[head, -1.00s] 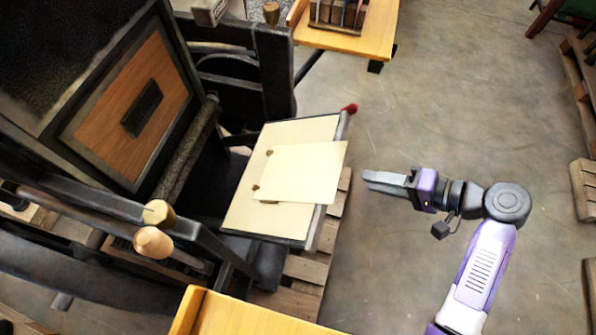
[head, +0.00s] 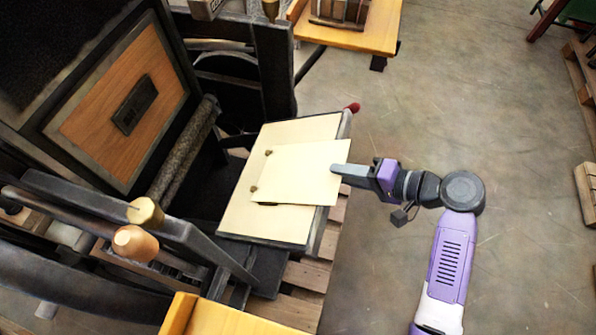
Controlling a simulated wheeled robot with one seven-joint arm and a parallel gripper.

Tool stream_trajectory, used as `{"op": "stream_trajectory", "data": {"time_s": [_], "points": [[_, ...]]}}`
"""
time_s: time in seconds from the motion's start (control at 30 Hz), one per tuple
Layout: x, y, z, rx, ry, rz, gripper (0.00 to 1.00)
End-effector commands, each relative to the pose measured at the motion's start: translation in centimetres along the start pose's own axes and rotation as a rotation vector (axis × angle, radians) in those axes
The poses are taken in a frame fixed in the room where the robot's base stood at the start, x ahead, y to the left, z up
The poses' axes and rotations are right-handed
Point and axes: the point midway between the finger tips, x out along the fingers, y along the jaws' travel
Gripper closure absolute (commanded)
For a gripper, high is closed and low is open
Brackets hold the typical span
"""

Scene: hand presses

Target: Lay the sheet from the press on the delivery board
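The cream sheet (head: 298,175) lies on the press's tilted tympan board (head: 243,212), its right edge sticking out past the board's side. Two small brown grippers or pins show at the sheet's left edge. My gripper (head: 338,169) is at the sheet's right edge, its fingertips overlapping that edge in the view. I cannot tell whether the fingers are closed on the paper or apart around it. The press (head: 120,90) stands at the left. A yellow wooden board (head: 235,318) shows in part at the bottom edge; I cannot tell whether it is the delivery board.
A yellow wooden table (head: 365,35) with a dark rack (head: 340,12) stands at the top. Wooden handles (head: 135,243) jut from the press at lower left. A pallet (head: 303,285) lies under the press bed. The floor at right is clear, with pallets at the far right edge.

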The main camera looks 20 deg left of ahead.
Motion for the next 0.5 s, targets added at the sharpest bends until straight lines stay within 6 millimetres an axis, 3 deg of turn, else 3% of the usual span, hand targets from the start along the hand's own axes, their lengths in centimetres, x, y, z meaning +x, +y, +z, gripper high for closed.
{"op": "stream_trajectory", "data": {"time_s": [0.13,0.3,0.5], "points": [[0.00,0.00,0.00,0.000,0.000,0.000,0.71],[-0.02,0.02,0.00,0.000,0.000,0.000,1.00],[-0.04,0.01,0.00,0.000,0.000,0.000,1.00]]}}
